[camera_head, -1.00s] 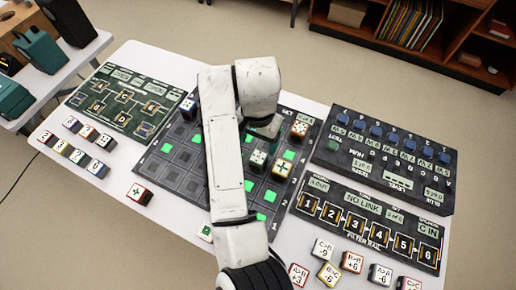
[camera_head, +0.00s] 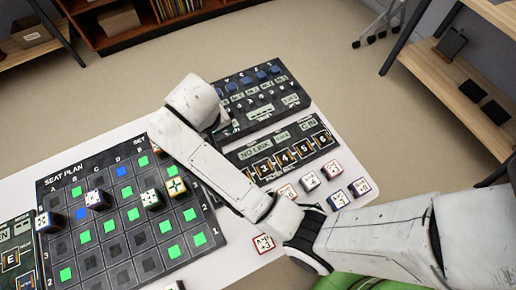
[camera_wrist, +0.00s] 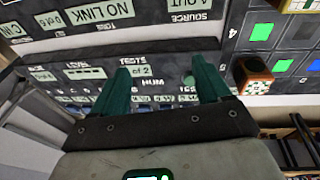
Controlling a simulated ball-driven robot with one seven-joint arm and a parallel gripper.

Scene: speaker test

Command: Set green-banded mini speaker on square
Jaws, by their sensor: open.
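The seat plan board (camera_head: 118,262) lies at the left in the head view, with dark, green and blue squares. I cannot tell surely which is green-banded. My gripper (camera_wrist: 162,70) is open and empty in the wrist view, teal fingers apart above the control panel. In the head view my arm hides it.
The blue-knobbed panel (camera_head: 265,103) and filter rail panel (camera_head: 290,160) lie right of the board. Several loose cubes, one of them red-sided (camera_head: 263,243), stand near the table's right edge. An orange-brown cube (camera_wrist: 252,76) is right of my fingers in the wrist view.

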